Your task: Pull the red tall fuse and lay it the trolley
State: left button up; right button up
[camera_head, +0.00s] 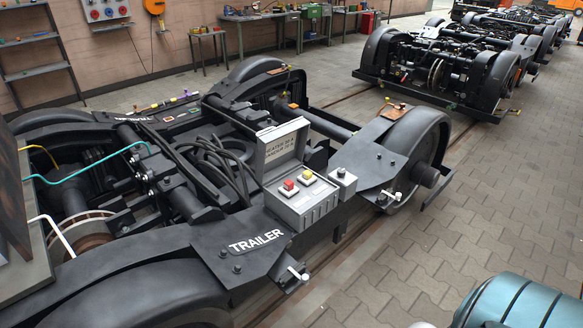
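A grey fuse box (312,210) sits on the near bogie, its lid (282,131) raised at the back with lettering inside that is hard to read. A red fuse (289,185) stands in the left position on its top face. A yellow fuse (307,174) stands to its right. Both are in place on pale square mounts. I cannot clearly tell their difference in height. Neither of my grippers is in view. I cannot pick out a trolley with certainty.
The near bogie has a TRAILER plate (257,241), a small grey box (342,183) beside the fuse box, and loose cables. Paved floor (470,215) is open on the right. Another bogie (440,65) and workbenches lie behind.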

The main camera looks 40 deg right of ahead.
aim_at(289, 185)
jog(key=i+l, duration=0.1)
jog(key=l, duration=0.35)
jog(key=i+l, duration=0.1)
jog(key=l, duration=0.35)
jog(key=i+l, duration=0.1)
jog(key=l, duration=0.35)
